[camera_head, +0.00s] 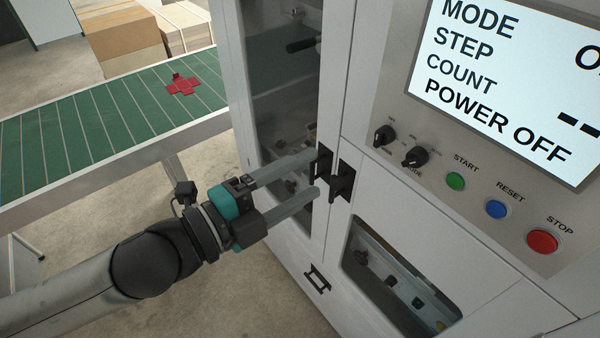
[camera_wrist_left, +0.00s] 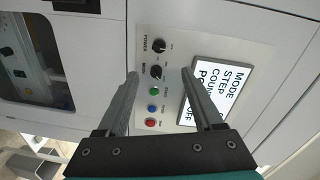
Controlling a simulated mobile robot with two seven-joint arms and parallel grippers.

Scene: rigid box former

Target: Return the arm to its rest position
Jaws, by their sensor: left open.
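My left arm comes in from the lower left of the head view. Its gripper (camera_head: 317,172) is open, with two grey fingers reaching toward the black door handles (camera_head: 342,182) of the white machine. Nothing shows between the fingers. Whether a fingertip touches a handle, I cannot tell. In the left wrist view the open fingers (camera_wrist_left: 160,73) spread in front of the control panel (camera_wrist_left: 180,118), with its knobs, buttons and screen. My right arm and gripper are in neither view.
The white machine (camera_head: 290,262) fills the right side, its screen (camera_head: 505,85) reading POWER OFF. A green conveyor (camera_head: 80,135) with a flat red cross-shaped piece (camera_head: 182,86) lies at the left. Cardboard boxes (camera_head: 122,38) stand behind it. Open floor shows below the conveyor.

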